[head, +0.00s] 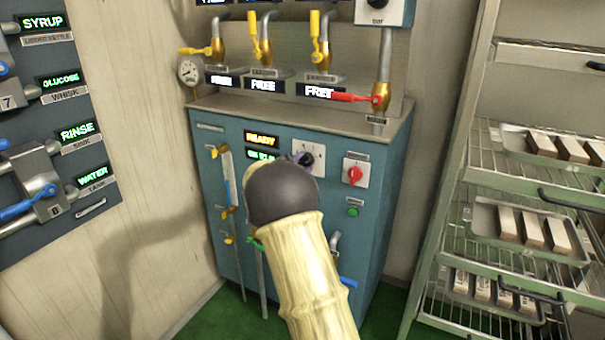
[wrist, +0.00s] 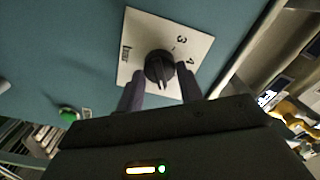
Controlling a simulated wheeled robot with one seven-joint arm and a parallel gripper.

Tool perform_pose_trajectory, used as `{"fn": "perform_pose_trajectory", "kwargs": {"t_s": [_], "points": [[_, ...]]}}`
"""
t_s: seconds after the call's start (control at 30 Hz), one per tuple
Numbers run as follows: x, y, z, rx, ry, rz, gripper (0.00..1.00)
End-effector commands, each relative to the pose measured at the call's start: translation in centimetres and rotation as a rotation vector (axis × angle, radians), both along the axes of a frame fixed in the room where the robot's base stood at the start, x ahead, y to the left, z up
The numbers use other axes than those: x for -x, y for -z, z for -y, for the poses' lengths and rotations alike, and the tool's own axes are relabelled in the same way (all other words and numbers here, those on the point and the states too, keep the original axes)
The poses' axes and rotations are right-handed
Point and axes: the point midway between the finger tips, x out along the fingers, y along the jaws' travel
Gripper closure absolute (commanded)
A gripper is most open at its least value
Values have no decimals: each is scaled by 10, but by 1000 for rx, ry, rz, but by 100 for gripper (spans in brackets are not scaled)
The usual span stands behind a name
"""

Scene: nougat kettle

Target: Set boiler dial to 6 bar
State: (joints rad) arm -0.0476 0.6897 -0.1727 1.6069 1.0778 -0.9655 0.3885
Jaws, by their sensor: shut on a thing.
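The boiler dial is a black round knob (wrist: 158,66) on a white square plate, seen in the wrist view. The plate shows a 3 and what looks like a 4, with a small label at its left edge. My gripper (wrist: 161,80) has its two dark fingers on either side of the knob and is shut on it. The lower numbers are hidden by the fingers and gripper body, and I cannot read the dial's setting. In the head view the dial plate (head: 317,150) shows on the blue boiler cabinet (head: 385,190), partly covered by my arm.
A red knob (head: 354,174) and a green button (head: 353,211) sit right of the dial. An amber display (head: 262,139) reads READY. Pipes with yellow valve handles (head: 264,50) stand above. A tray rack (head: 520,165) is close on the right.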

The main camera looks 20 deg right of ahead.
Motion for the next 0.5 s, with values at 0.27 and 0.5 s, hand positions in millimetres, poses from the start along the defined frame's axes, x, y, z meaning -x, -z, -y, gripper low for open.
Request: {"fn": "perform_pose_trajectory", "kwargs": {"t_s": [0.27, 0.5], "points": [[1, -2, 2, -72, 4, 105, 86], [1, -3, 3, -91, 5, 126, 86]]}}
